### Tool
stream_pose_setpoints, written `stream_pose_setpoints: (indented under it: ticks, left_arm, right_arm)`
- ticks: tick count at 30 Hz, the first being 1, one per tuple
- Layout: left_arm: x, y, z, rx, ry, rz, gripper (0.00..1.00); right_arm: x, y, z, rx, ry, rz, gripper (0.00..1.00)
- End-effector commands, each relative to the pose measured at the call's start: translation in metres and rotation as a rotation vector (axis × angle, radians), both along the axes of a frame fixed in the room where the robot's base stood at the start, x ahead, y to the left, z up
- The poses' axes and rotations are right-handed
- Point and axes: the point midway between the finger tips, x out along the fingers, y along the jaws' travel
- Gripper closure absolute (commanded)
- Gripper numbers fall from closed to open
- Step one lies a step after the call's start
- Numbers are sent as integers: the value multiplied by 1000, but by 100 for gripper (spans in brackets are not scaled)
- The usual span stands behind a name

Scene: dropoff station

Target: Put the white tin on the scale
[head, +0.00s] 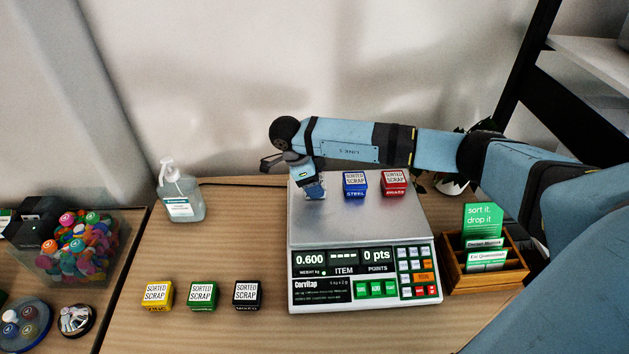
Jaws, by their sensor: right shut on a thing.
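The scale (345,225) stands on the table, with a grey metal plate and a display that reads 0.600. My right gripper (311,186) reaches down over the back left of the plate and is shut on a small pale tin (316,191), which looks like the white tin. The gripper hides most of this tin. The tin is at the plate, but I cannot tell whether its base touches. A blue tin (355,184) and a red tin (394,183) stand on the plate to its right. My left gripper is not in view.
A yellow tin (157,295), a green tin (203,296) and a black tin (247,295) stand in a row left of the scale. A sanitizer bottle (181,195) stands behind them. A wooden card holder (487,277) is right of the scale. The table's left middle is clear.

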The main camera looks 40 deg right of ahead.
Motion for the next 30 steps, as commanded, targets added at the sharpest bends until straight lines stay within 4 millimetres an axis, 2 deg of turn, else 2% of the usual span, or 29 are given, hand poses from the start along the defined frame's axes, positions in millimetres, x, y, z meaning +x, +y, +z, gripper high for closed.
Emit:
stream_pose_setpoints:
  ticks: [1, 2, 4, 5, 12, 17, 30]
  left_arm:
    - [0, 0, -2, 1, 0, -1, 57]
    - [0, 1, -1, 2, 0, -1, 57]
    - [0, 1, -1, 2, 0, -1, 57]
    - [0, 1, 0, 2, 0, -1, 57]
    - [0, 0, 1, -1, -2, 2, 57]
    - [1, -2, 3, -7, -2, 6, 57]
    - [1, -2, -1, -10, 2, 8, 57]
  right_arm:
    - [0, 0, -3, 0, 0, 0, 64]
    - [0, 0, -2, 0, 0, 0, 32]
    - [0, 0, -1, 0, 0, 0, 16]
    - [0, 0, -1, 0, 0, 0, 13]
    - [0, 0, -1, 0, 0, -1, 13]
    - [3, 3, 10, 1, -3, 0, 13]
    - [20, 32, 91, -1, -3, 0, 13]
